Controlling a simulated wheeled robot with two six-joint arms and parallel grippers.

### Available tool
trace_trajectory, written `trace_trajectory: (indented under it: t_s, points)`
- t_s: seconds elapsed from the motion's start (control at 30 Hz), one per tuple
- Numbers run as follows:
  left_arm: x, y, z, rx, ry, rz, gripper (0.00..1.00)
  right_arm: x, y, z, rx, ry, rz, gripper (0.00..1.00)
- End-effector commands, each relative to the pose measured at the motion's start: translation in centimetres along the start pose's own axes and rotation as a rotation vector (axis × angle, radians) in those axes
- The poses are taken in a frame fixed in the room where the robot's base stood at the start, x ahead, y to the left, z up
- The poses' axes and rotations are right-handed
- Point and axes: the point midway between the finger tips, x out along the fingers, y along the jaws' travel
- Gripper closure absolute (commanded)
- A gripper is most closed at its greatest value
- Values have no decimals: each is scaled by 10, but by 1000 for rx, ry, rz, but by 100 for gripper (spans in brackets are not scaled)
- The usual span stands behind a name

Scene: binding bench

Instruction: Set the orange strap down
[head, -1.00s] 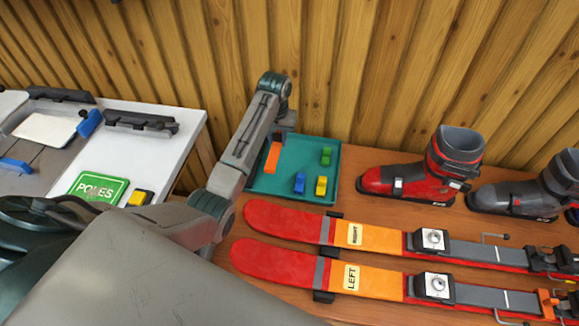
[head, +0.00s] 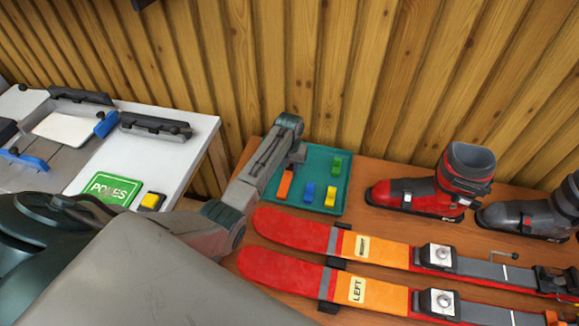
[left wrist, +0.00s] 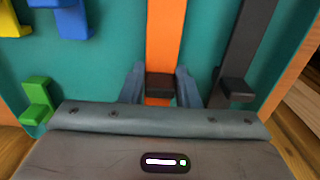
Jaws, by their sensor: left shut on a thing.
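The orange strap (head: 285,183) shows at the left side of the teal tray (head: 341,207). My left gripper (head: 296,158) is over that side of the tray. In the left wrist view the orange strap (left wrist: 165,38) runs up the middle, with a dark block at its near end. My left gripper (left wrist: 160,88) is shut on it, one finger on each side. The strap is at or close to the tray floor; I cannot tell whether it touches. My right gripper is not in view.
A green piece (head: 337,166), a blue piece (head: 309,192) and a yellow piece (head: 330,197) are in the tray. A dark strip (left wrist: 247,45) is right of the strap. Two red-orange skis (head: 378,249) lie in front; a red boot (head: 425,195) stands right.

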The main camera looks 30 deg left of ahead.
Motion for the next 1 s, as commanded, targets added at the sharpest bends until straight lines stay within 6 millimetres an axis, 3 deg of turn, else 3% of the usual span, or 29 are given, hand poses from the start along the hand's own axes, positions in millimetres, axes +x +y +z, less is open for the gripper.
trace_trajectory:
  t_s: [0.13, 0.17, 0.23, 0.27, 0.67, 1.0]
  points:
    - [3, 0, 0, 0, 0, 0, 94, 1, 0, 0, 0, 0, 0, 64]
    - [3, 0, 0, 0, 0, 0, 65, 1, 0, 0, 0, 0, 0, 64]
    - [3, 0, 0, 0, 0, 0, 52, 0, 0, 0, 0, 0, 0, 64]
    - [3, 0, 0, 0, 0, 0, 50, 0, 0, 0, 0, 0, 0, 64]
    - [-8, 0, -1, 0, 3, 0, 50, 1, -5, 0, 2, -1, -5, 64]
    - [-76, 0, -1, -1, 5, 1, 50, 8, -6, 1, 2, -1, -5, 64]
